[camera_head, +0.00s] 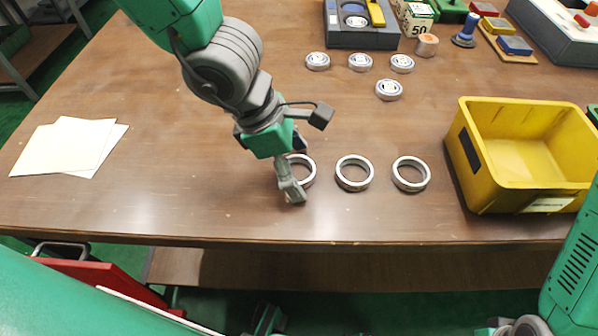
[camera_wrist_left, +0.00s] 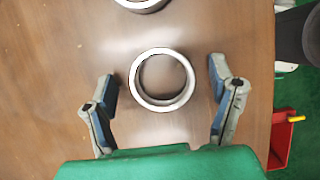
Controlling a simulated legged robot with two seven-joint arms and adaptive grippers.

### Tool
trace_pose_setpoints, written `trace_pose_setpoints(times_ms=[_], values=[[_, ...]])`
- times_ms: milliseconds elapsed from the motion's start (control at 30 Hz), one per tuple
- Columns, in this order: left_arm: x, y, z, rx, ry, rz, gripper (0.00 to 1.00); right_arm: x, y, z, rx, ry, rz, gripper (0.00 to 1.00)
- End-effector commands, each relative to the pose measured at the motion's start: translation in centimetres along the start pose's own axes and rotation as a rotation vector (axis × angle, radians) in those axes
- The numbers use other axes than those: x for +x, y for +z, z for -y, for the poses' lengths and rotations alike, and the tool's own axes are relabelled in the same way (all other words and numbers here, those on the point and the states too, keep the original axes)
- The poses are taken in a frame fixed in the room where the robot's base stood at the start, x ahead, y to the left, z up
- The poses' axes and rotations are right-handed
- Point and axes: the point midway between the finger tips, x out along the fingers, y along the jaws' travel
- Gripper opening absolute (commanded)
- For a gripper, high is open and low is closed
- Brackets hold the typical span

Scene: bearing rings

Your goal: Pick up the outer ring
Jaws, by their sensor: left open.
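Three plain metal outer rings lie flat in a row near the table's front edge: a left one (camera_head: 312,174), a middle one (camera_head: 354,186) and a right one (camera_head: 411,188). My left gripper (camera_head: 296,172) is open over the left ring and partly hides it in the head view. In the left wrist view, that ring (camera_wrist_left: 161,104) lies between the spread fingers of the gripper (camera_wrist_left: 161,88), with a gap on both sides. Part of another ring (camera_wrist_left: 143,6) shows at the top edge there. My right gripper is not in view.
A yellow bin (camera_head: 483,190) stands right of the rings. Several small bearings (camera_head: 388,90) lie behind them, with a dark tray (camera_head: 360,38) farther back. Paper sheets (camera_head: 65,148) lie at the left. The table's front edge (camera_head: 300,241) is close to the rings.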

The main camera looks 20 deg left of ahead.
Motion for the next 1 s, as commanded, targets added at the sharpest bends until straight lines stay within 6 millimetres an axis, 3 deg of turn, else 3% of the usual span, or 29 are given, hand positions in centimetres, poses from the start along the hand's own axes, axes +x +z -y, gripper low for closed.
trace_pose_setpoints(times_ms=[100, 200, 267, 733, 867, 1000], values=[[-0.1, 0.0, 0.0, 0.000, 0.000, 0.001, 0.73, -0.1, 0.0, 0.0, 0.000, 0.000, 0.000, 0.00], [-0.1, -0.1, 0.0, 0.000, -0.001, 0.001, 0.38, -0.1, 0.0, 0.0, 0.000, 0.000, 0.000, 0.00], [-0.1, -0.1, 0.0, 0.000, -0.001, 0.001, 0.20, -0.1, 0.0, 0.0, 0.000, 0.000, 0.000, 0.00], [-1.0, 0.3, 0.0, -0.001, -0.002, 0.001, 0.20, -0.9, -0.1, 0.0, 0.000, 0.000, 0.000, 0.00], [-2.8, 1.1, 0.0, -0.002, -0.002, 0.003, 0.20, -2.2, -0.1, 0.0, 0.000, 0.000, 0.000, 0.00], [-6.1, 2.5, 0.0, -0.002, -0.002, 0.006, 0.20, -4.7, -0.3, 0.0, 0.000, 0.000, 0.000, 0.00]])
